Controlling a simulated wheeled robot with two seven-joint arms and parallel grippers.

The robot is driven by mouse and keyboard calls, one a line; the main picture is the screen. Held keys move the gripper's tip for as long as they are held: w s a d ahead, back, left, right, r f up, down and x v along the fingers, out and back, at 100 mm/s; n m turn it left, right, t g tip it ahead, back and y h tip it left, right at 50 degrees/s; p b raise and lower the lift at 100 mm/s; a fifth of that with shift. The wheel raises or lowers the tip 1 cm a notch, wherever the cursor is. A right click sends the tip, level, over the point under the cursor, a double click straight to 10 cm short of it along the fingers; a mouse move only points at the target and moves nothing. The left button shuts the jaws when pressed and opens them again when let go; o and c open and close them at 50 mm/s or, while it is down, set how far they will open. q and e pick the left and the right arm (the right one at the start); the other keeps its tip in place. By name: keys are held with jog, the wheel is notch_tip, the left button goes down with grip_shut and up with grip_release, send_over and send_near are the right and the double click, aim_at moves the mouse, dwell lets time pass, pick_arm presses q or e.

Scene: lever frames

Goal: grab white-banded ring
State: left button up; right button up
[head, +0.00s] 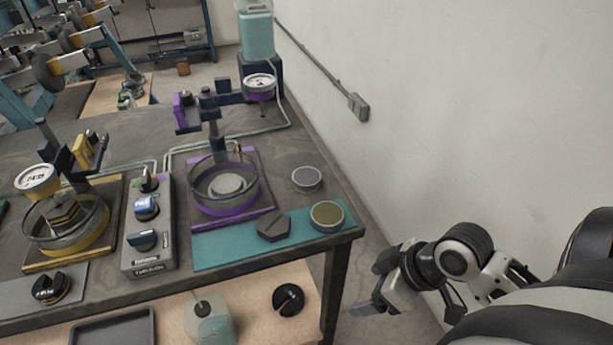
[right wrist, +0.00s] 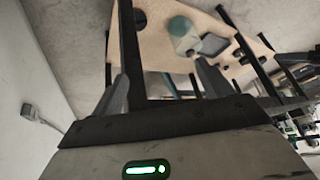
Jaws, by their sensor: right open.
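Two small round pieces stand at the right end of the workbench (head: 150,115) in the head view. One is a grey disc with a pale, whitish band (head: 307,179), on the bare bench top. The other is a round piece with an olive top and a light rim (head: 327,215), on the teal mat (head: 225,252). I cannot tell for sure which is the white-banded ring. My right gripper (head: 368,306) is open and empty, to the right of the bench and apart from both. Its fingers also show in the right wrist view (right wrist: 160,88). My left gripper is out of view.
A purple fixture with a glass ring (head: 225,190) stands left of the discs, with a dark hexagonal piece (head: 273,228) before it. A control box (head: 148,225) and yellow fixture (head: 65,225) are further left. A wall (head: 480,100) bounds the right side.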

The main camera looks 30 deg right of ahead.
jog(key=w+d+r+n+t+y, duration=0.1)
jog(key=w+d+r+t+y, duration=0.15)
jog(key=w+d+r, duration=0.45)
jog(key=t, duration=0.3)
send_near(314, 178)
jog(key=shift+w+a+f+n+y+b, duration=0.15)
jog(key=shift+w+a+f+y+b, duration=0.15)
jog(key=shift+w+b, duration=0.25)
jog(key=shift+w+a+f+n+y+b, duration=0.15)
jog(key=shift+w+a+f+b, duration=0.15)
jog(key=shift+w+a+b, duration=0.15)
jog(key=shift+w+a+f, duration=0.15)
jog(key=shift+w+f, duration=0.05)
jog(key=shift+w, duration=0.2)
jog(key=shift+w+a+f+b, duration=0.2)
jog(key=shift+w+f+b, duration=0.3)
jog(key=shift+b, duration=0.3)
jog(key=shift+d+b+x, duration=0.2)
jog(key=shift+b+x, duration=0.4)
jog(key=shift+x, duration=0.4)
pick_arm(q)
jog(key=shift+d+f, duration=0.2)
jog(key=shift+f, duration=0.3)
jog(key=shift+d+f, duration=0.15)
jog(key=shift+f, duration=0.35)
pick_arm(e)
jog(key=shift+x, duration=1.05)
jog(key=shift+c, duration=0.2)
